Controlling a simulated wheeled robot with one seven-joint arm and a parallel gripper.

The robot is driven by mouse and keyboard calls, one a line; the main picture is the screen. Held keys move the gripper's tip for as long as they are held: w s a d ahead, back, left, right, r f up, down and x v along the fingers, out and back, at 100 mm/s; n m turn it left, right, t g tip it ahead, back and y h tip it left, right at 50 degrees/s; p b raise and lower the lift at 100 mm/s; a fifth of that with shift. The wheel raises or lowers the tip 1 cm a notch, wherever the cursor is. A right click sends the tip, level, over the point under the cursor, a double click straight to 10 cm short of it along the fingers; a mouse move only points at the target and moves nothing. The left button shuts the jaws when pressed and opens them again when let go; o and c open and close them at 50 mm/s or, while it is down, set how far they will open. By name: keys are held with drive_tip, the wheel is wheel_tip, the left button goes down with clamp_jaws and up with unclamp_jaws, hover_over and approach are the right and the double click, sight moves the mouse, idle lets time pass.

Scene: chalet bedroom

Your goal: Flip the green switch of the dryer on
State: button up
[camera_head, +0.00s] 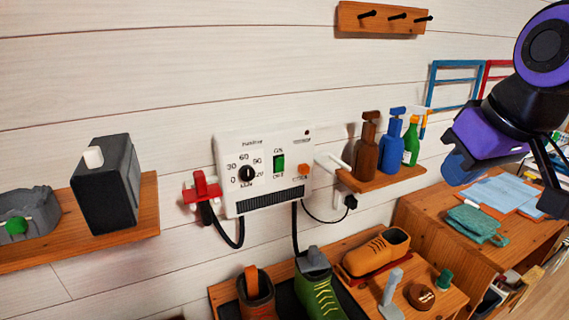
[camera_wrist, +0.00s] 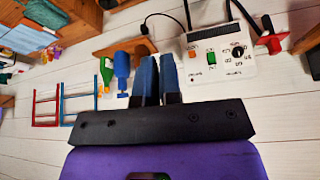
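The dryer is a white wall box (camera_head: 263,150) with a dial marked with numbers, an orange button and a dark grille. Its green switch (camera_head: 279,163) sits between ON and OFF labels right of the dial; which way it is tipped is too small to tell. In the wrist view, which is upside down, the dryer (camera_wrist: 222,72) and green switch (camera_wrist: 211,57) show at the upper right, beyond my fingers. My gripper (camera_head: 455,168) is at the right of the head view, well away from the dryer. Its blue fingers (camera_wrist: 160,72) are together and hold nothing visible.
A shelf (camera_head: 385,180) with brown, blue and green bottles stands between my gripper and the dryer. A red wall fixture (camera_head: 203,190) is left of the dryer. Shoes (camera_head: 377,252) sit below on a wooden bench. A peg rail (camera_head: 383,18) hangs above. The wall above the dryer is clear.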

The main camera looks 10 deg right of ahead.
sight(280, 165)
drive_tip(key=w+a+n+y, duration=0.1)
drive_tip(key=w+a+n, duration=0.1)
drive_tip(key=w+n, duration=0.1)
drive_tip(key=w+a+f+n+y, duration=0.1)
drive_tip(key=w+a+n, duration=0.1)
drive_tip(key=w, duration=0.3)
drive_tip(key=w+a+n+y, duration=0.1)
drive_tip(key=w+a+n, duration=0.1)
drive_tip(key=w+n, duration=0.2)
drive_tip(key=shift+w+a+f+n+g, duration=0.3)
drive_tip(key=shift+w+g, duration=0.1)
drive_tip(key=shift+w, duration=0.15)
clamp_jaws()
drive_tip(key=w+a+f+n+y, duration=0.1)
drive_tip(key=w+a+f+n, duration=0.1)
drive_tip(key=w, duration=0.5)
drive_tip(key=w+a+f+n+y, duration=0.2)
drive_tip(key=w+a+f+n, duration=0.1)
drive_tip(key=w+n, duration=0.4)
drive_tip(key=shift+w+f, duration=0.45)
drive_tip(key=shift+f, duration=0.3)
drive_tip(key=shift+w+a+f, duration=1.6)
drive_tip(key=shift+w+f, duration=0.2)
drive_tip(key=shift+w, duration=0.05)
drive_tip(key=shift+w+a+f, duration=1.55)
drive_tip(key=shift+w+f, duration=0.25)
drive_tip(key=shift+w, duration=0.05)
